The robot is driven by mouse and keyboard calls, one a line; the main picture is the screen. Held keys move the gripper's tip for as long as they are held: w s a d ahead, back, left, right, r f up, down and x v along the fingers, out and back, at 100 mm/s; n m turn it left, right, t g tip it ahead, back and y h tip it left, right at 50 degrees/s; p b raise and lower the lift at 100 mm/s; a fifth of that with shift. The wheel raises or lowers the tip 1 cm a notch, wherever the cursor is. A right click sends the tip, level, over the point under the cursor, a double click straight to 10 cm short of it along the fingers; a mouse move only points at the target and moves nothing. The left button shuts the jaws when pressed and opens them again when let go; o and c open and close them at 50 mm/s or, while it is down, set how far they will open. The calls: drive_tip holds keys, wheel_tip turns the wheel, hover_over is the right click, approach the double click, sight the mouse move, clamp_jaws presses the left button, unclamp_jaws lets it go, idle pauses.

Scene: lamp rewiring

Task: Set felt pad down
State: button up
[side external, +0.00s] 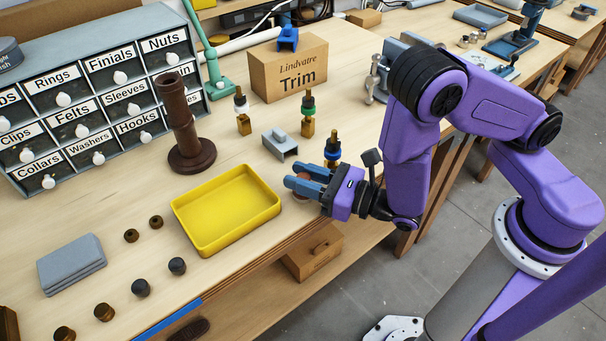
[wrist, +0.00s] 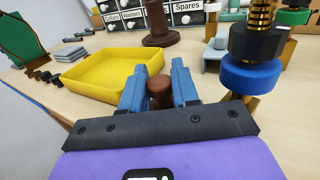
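My gripper (side external: 296,180) is at the right front of the bench, just right of the yellow tray (side external: 218,239). Its two blue fingers stand on either side of a small brown round piece (wrist: 160,90) and appear to touch it. This piece may be the felt pad; its material cannot be made out. The fingers partly hide it in the side view, and I cannot tell whether it touches the bench. A stack of grey flat squares (side external: 73,263) lies at the left of the bench.
A post with a blue collar (wrist: 248,75) stands close to the right of my gripper. A grey bracket (side external: 280,144), a Trim box (side external: 289,70) and a brown lamp column (side external: 184,124) stand behind. The yellow tray is empty. Several small dark knobs (side external: 141,288) line the left front.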

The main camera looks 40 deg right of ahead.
drive_tip(key=o, duration=0.3)
drive_tip(key=shift+r, duration=0.1)
drive_tip(key=v, duration=0.7)
drive_tip(key=shift+s+d, duration=0.15)
drive_tip(key=shift+s, duration=0.1)
drive_tip(key=shift+r+m, duration=0.1)
drive_tip(key=shift+m, duration=0.2)
